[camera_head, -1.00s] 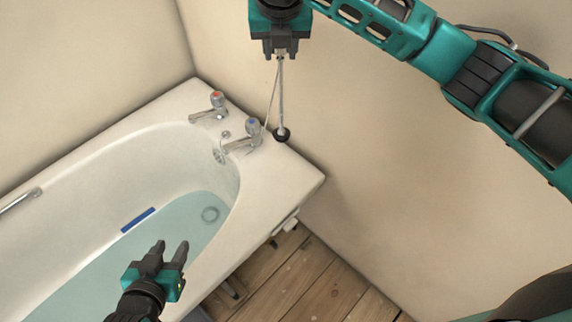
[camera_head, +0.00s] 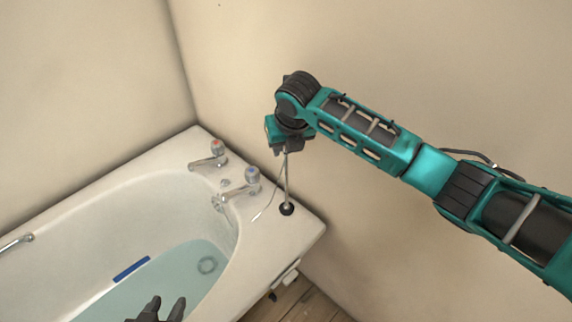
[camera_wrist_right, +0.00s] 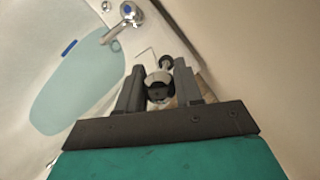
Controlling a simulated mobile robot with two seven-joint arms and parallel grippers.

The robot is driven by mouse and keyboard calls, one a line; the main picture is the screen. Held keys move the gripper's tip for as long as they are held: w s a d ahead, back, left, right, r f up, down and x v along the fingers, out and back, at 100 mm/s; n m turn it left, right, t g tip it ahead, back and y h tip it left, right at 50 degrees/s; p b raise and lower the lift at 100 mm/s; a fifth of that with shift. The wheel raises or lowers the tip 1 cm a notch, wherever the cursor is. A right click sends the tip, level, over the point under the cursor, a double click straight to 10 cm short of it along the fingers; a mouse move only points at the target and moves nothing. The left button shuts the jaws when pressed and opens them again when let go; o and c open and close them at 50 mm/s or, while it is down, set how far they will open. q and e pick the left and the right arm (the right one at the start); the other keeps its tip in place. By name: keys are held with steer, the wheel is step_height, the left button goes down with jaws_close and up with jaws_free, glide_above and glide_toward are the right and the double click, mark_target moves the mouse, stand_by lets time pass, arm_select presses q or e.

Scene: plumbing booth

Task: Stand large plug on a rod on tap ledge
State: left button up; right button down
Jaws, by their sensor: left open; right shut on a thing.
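My right gripper (camera_head: 286,147) is shut on the upper end of a thin upright rod (camera_head: 287,180). The dark round large plug (camera_head: 287,209) is at the rod's lower end, over the tap ledge (camera_head: 304,226) to the right of the taps. It appears at ledge level, but I cannot tell whether it touches. In the right wrist view the plug (camera_wrist_right: 167,60) shows just beyond the fingers (camera_wrist_right: 158,82), which have the rod's end between them. My left gripper (camera_head: 165,308) is open and empty over the bath's near side, partly cut off by the frame.
The blue-marked tap (camera_head: 252,176) stands close left of the plug, with the red-marked tap (camera_head: 218,149) farther back. A thin pale wire (camera_head: 268,198) slants beside the rod. The bath (camera_head: 170,190) holds water and a blue strip (camera_head: 131,270). Walls enclose the ledge.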

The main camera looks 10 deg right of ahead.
mark_target(287, 160)
step_height(287, 160, down, 6)
steer(key=shift+r+b, duration=0.2)
steer(key=shift+b, duration=0.2)
steer(key=c, duration=0.7)
jaws_free()
steer(key=shift+f, duration=0.1)
steer(key=shift+c, duration=0.2)
